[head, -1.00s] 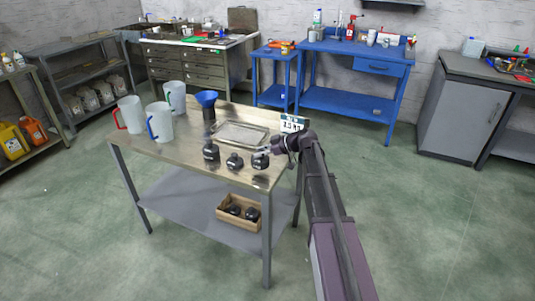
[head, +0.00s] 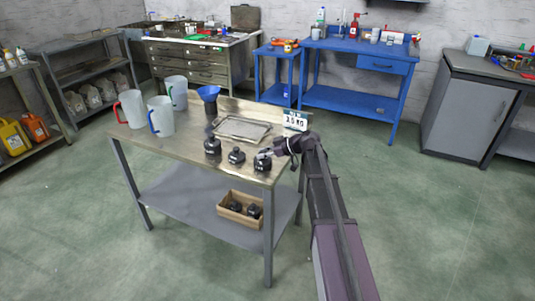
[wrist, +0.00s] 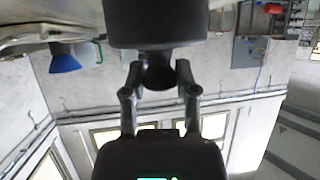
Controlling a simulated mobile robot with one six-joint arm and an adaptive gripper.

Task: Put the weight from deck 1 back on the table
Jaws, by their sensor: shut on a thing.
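A black weight with a white label (head: 262,165) is at the front right corner of the metal-topped table (head: 180,143). My gripper (head: 266,153) is shut on its top knob from above. In the wrist view the dark weight body (wrist: 155,22) fills the top centre, with its knob (wrist: 159,72) between the two fingers. The weight is at or just above the tabletop; I cannot tell whether its base touches. Two more black weights stand to its left, a small one (head: 236,155) and a taller one (head: 213,146). No deck is clearly recognisable.
A metal tray (head: 243,130) lies behind the weights. A sign (head: 295,120) reading about 2.0 KG stands at the table's right edge. A blue funnel (head: 208,93) and several jugs (head: 160,117) stand further left. A box (head: 227,212) with black weights is on the lower shelf.

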